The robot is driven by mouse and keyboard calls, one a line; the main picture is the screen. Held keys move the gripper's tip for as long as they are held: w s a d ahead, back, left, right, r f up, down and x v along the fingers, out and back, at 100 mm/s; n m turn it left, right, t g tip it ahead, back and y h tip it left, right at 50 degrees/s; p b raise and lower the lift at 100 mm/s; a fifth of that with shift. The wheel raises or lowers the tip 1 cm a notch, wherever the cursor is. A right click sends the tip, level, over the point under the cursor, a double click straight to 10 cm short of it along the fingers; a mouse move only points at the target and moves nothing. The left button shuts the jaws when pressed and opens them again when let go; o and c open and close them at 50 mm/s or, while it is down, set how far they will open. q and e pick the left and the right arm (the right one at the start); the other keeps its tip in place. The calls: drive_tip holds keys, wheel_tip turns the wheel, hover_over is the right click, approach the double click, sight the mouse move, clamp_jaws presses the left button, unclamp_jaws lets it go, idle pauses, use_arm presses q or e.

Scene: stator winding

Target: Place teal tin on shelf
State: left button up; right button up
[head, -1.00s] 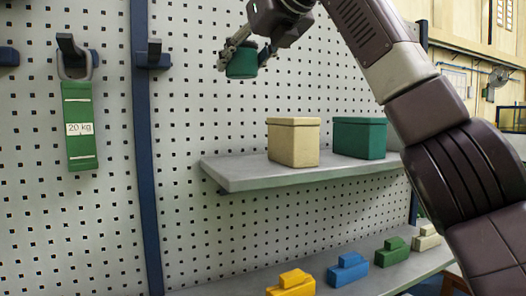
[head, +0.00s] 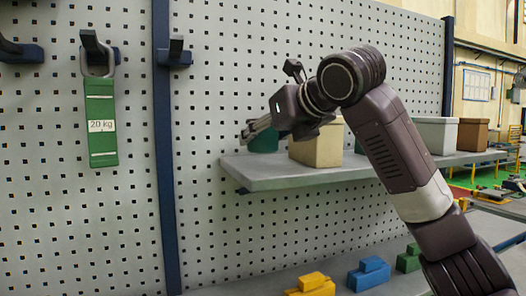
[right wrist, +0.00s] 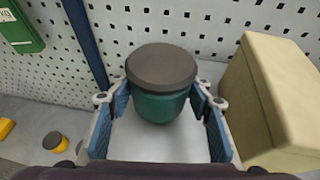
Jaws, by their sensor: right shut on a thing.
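The teal tin (head: 265,141) is at the left part of the grey shelf (head: 290,179), left of the beige box. In the right wrist view the tin (right wrist: 160,106) is upright with a dark lid. My right gripper (head: 262,126) is shut on it, with a blue-padded finger on each side. The tin's base is at or just over the shelf; I cannot tell whether it touches. My left gripper is not in view.
The beige box (head: 316,148) is close to the right of the tin. A white box (head: 436,133) and a brown box (head: 472,135) stand farther right. A green 20 kg strap (head: 101,127) hangs on the pegboard. Yellow (head: 312,285) and blue (head: 369,274) blocks lie below.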

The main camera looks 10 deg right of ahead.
sight(271, 148)
wheel_tip(271, 148, down, 3)
drive_tip(key=shift+s+r+p, duration=0.1)
drive_tip(key=shift+p, duration=0.2)
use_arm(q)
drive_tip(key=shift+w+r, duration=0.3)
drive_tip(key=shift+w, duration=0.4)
use_arm(e)
drive_tip(key=shift+f, duration=0.25)
drive_tip(key=o, duration=1.6)
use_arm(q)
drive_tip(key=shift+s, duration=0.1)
use_arm(e)
drive_tip(key=shift+s+d+r+b, duration=0.1)
drive_tip(key=shift+s+d+b, duration=0.05)
drive_tip(key=shift+s+b, duration=0.2)
use_arm(q)
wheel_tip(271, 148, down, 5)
drive_tip(key=b, duration=0.4)
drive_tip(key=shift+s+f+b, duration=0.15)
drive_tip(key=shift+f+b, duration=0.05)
drive_tip(key=shift+b, duration=0.2)
use_arm(e)
drive_tip(key=v, duration=1.1)
drive_tip(key=shift+s+r, duration=0.1)
drive_tip(key=shift+s, duration=0.05)
